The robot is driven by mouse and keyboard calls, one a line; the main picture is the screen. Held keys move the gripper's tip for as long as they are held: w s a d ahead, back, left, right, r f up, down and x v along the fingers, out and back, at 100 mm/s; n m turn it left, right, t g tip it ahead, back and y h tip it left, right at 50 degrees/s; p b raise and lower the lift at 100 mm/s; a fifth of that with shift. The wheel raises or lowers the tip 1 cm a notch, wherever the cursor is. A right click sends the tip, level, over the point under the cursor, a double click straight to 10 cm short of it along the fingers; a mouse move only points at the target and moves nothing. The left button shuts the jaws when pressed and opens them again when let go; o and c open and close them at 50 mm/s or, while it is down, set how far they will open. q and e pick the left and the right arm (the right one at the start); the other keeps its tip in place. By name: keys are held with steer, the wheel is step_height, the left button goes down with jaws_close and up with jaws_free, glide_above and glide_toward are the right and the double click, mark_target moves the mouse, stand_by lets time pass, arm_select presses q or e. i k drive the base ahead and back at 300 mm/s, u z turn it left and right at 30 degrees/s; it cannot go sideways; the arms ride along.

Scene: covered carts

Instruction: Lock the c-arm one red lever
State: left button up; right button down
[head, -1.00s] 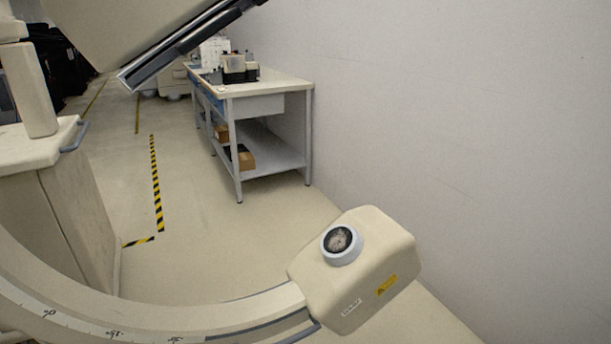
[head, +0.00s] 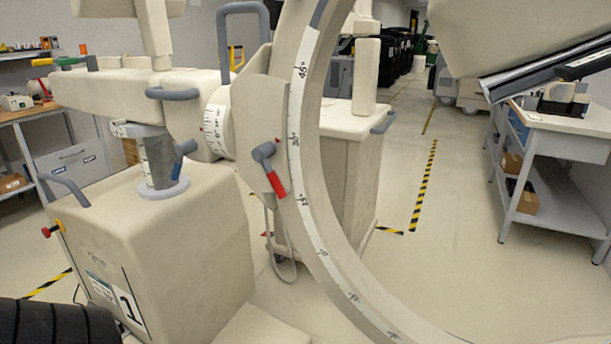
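The c-arm one cart (head: 175,235) stands at the left of the head view, with a "1" label on its front. Its large cream arc (head: 305,150), marked with a degree scale, rises through the middle. The red lever (head: 277,185) sits on the bracket beside the arc. Its grey pivot (head: 264,151) is at the top, and the red handle slants down and to the right. I cannot tell from its angle whether it is locked. Neither of my grippers is in view.
A grey-blue lever (head: 184,148) is on the column, and a red knob (head: 46,232) is on the cart's left side. Another cream cart (head: 350,150) stands behind the arc. A workbench (head: 560,150) is at the right. Open floor with striped tape lies between.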

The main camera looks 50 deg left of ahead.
mark_target(261, 154)
steer(key=u, duration=1.5)
steer(key=k, duration=0.35)
steer(key=u, duration=0.5)
steer(key=i, duration=0.2)
